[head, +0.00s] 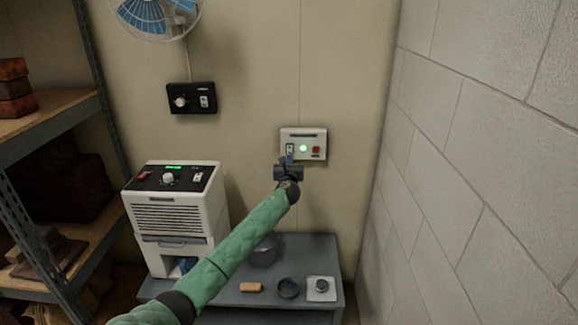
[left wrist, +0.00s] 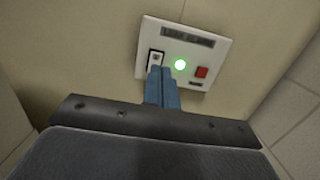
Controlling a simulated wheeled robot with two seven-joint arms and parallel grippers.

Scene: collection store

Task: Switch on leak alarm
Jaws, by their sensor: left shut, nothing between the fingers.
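The leak alarm is a pale panel (head: 316,135) on the back wall, also large in the left wrist view (left wrist: 213,45). It has a rocker switch (left wrist: 156,59) at its left, a lit green lamp (left wrist: 180,64) in the middle and a red square button (left wrist: 202,71) at its right. My left gripper (head: 289,160) is shut and empty, its blue fingertips (left wrist: 161,72) at the lower edge of the rocker switch. They hide part of the switch's lower end; whether they touch it I cannot tell. My right gripper is not in view.
A black control box (head: 191,98) and a blue fan (head: 154,15) are on the wall at left. A block wall (head: 480,150) bounds the right; shelves (head: 85,110) stand left.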

